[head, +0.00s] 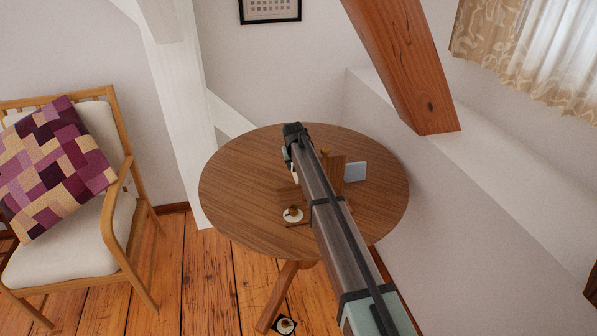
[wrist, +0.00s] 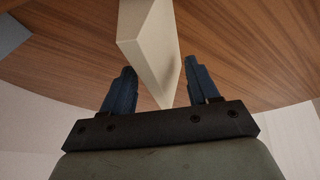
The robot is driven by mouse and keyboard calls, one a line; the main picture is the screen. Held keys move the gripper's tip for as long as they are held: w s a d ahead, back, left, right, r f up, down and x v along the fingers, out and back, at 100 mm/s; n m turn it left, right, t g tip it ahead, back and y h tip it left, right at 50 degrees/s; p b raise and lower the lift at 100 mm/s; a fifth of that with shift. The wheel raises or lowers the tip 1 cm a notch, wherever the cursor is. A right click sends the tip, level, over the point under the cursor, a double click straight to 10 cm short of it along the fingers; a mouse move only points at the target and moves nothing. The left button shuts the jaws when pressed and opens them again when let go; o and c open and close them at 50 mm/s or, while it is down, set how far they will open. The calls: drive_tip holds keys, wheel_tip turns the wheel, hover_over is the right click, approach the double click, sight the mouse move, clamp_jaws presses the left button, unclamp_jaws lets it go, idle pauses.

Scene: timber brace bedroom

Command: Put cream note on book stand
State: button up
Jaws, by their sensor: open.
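The cream note (wrist: 148,50) is a thick pale slab seen at a steep angle in the wrist view. It reaches between the two blue fingers of my gripper (wrist: 160,75), which are apart with a gap visible on both sides. In the head view a small cream piece (head: 294,172) shows beside my gripper (head: 291,150), and the arm hides much of that area. The wooden book stand (head: 337,173) is on the round table, partly behind my arm. I cannot tell whether the note touches the table.
The round wooden table (head: 235,190) has clear room at its left. A pale blue card (head: 356,172) stands right of the stand; a small white saucer (head: 292,215) with a brown item is near the front. A timber brace (head: 405,65) slopes overhead. A cushioned chair (head: 75,240) is left.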

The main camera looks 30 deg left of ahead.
drive_tip(key=shift+f, duration=0.1)
idle(0.3)
clamp_jaws()
idle(0.4)
